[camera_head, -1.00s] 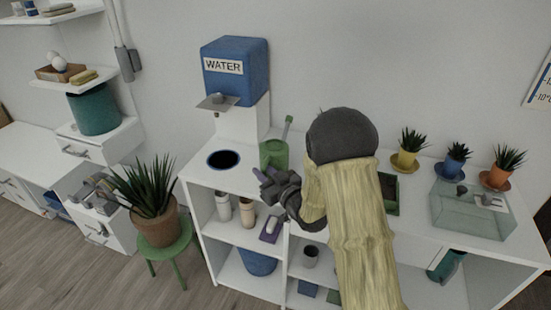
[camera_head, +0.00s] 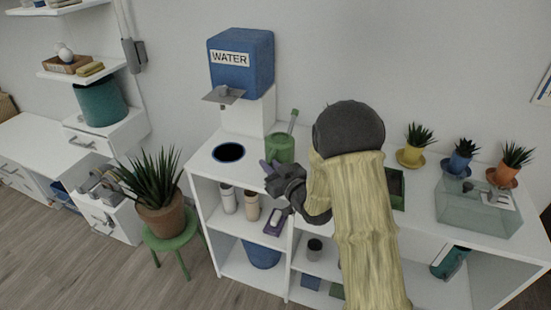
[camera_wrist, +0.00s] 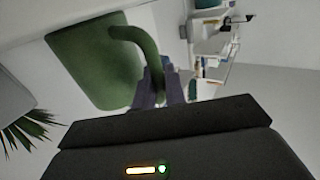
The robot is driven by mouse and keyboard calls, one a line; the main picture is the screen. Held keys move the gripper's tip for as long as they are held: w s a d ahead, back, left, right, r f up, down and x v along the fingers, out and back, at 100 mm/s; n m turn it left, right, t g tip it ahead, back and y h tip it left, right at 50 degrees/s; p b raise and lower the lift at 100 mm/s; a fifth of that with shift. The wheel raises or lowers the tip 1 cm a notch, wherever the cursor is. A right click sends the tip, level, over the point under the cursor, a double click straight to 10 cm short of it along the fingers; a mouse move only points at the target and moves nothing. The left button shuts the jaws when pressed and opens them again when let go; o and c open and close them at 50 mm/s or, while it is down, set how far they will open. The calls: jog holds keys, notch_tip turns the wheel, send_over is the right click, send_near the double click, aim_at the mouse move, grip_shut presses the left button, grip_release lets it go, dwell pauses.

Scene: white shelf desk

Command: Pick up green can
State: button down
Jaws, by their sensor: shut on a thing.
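The green can (camera_head: 279,149) is a watering can with a long spout, on the white desk top right of the round hole, partly hidden by my gripper. In the wrist view, the can's green body (camera_wrist: 95,62) fills the upper left and its curved handle (camera_wrist: 142,47) runs down to my fingers. My gripper (camera_head: 270,168) is at the near side of the can. In the wrist view, the fingers of my gripper (camera_wrist: 160,88) are shut on the handle. The can's underside is hidden.
A blue water tank (camera_head: 240,62) stands behind the dark round hole (camera_head: 228,152). Small potted plants (camera_head: 461,159) and a clear glass box (camera_head: 478,207) stand to the right. A large potted plant (camera_head: 160,212) stands on a green stool at left. Bottles (camera_head: 251,206) stand on the shelf below.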

notch_tip(320, 180, up, 10)
jog(key=shift+r+p, duration=0.1)
jog(key=shift+p, duration=0.65)
